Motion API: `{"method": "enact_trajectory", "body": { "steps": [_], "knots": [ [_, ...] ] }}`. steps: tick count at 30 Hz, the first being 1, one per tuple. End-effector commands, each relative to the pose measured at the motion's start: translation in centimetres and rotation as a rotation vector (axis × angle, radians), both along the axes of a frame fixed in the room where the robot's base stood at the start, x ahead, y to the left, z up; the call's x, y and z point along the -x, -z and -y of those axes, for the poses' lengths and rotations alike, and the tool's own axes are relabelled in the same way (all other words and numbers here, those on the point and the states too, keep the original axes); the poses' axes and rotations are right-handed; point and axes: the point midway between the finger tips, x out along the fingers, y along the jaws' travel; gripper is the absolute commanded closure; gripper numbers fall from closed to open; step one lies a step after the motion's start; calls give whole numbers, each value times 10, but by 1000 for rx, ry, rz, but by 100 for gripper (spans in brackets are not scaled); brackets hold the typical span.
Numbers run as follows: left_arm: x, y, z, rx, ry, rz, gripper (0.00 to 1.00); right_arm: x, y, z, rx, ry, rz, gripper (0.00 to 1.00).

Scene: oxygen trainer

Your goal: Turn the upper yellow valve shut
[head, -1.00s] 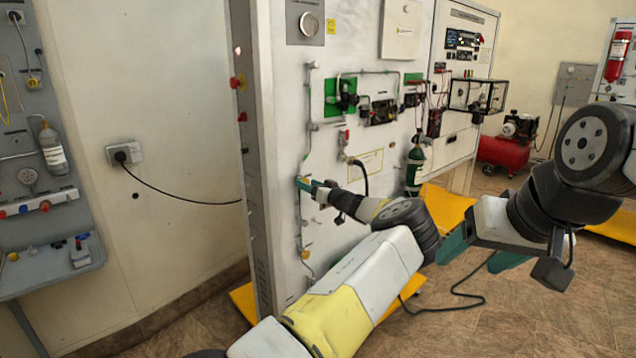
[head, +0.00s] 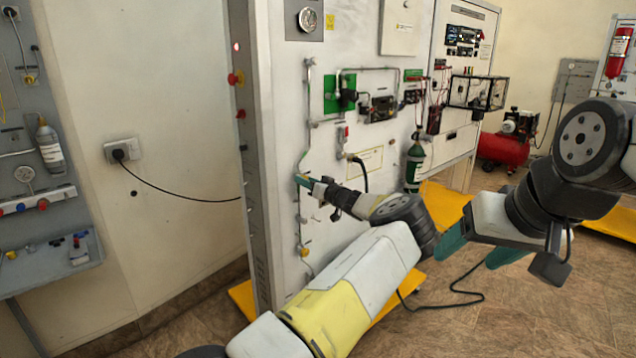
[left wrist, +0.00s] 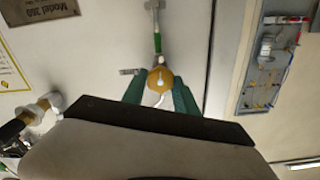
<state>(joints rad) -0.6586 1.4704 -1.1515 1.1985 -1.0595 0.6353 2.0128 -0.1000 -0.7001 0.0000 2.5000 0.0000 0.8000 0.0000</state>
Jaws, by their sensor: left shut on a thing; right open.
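The upper yellow valve (left wrist: 160,80) is on the thin pipe of the white panel, between the green fingers of my left gripper (left wrist: 160,97) in the left wrist view. A small pale lever lies across its face. In the head view my left gripper (head: 304,182) is against the panel at this pipe, shut on the valve and mostly hiding it. A lower yellow valve (head: 303,250) shows further down the same pipe. My right gripper (head: 480,252) is open and empty, in front of the panel to the right, with its green fingers apart.
The white panel (head: 285,100) carries a gauge (head: 308,20), hoses and a green cylinder (head: 414,165) right of my left gripper. A red compressor (head: 503,148) stands further back. A wall outlet (head: 122,151) feeds a black cable left of the panel.

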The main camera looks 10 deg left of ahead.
Motion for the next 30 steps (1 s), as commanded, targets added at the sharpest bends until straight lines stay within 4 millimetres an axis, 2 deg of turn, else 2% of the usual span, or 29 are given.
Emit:
{"method": "enact_trajectory", "body": {
  "steps": [8, 30],
  "knots": [
    [-1, 0, 1, -109, 1, -141, 100, 0, 0, 0, 0, 0, 0, 33],
    [-1, 3, 2, -538, 2, -694, 100, 0, 0, 0, 0, 0, 0, 33]
  ]
}}
